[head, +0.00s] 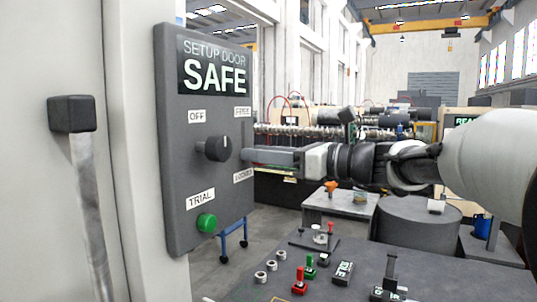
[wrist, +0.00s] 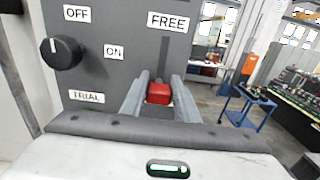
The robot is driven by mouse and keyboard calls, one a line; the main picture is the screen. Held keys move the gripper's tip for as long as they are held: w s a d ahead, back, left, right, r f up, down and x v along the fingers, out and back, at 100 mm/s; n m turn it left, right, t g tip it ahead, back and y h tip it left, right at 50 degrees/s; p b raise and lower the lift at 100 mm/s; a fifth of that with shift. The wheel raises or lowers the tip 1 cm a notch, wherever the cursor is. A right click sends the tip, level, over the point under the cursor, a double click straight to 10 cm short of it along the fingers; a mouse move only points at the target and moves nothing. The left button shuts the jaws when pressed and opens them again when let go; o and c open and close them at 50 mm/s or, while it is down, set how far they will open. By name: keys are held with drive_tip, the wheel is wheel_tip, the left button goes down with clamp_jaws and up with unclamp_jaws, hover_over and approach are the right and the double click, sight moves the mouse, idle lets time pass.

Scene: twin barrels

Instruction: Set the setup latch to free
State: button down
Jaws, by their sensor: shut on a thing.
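The grey setup door panel (head: 180,130) reads SAFE on its display. A vertical slot on its right side runs below the FREE label (head: 242,112); a lower, partly legible label (head: 243,175) appears to read LOCKED. The setup latch has a red knob (wrist: 158,93), seen in the wrist view between my fingers. My gripper (head: 250,156) reaches the panel from the right and is shut on the knob. The knob sits below the FREE label (wrist: 168,22), with bare slot above it. The fingers hide the latch in the head view.
A lever handle (head: 75,115) stands at the left. A dark bench (head: 345,255) with small parts lies below my arm.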

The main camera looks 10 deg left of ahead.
sight(243, 122)
wheel_tip(243, 122, up, 7)
drive_tip(key=p, duration=0.6)
drive_tip(key=shift+f, duration=0.2)
drive_tip(key=c, duration=1.4)
unclamp_jaws()
drive_tip(key=shift+o, duration=0.2)
drive_tip(key=shift+f, duration=0.1)
drive_tip(key=shift+s+d, duration=0.1)
drive_tip(key=shift+d, duration=0.45)
drive_tip(key=b+v, duration=0.1)
drive_tip(key=v, duration=1.5)
drive_tip(key=shift+s+b, duration=0.15)
drive_tip(key=shift+b, duration=0.15)
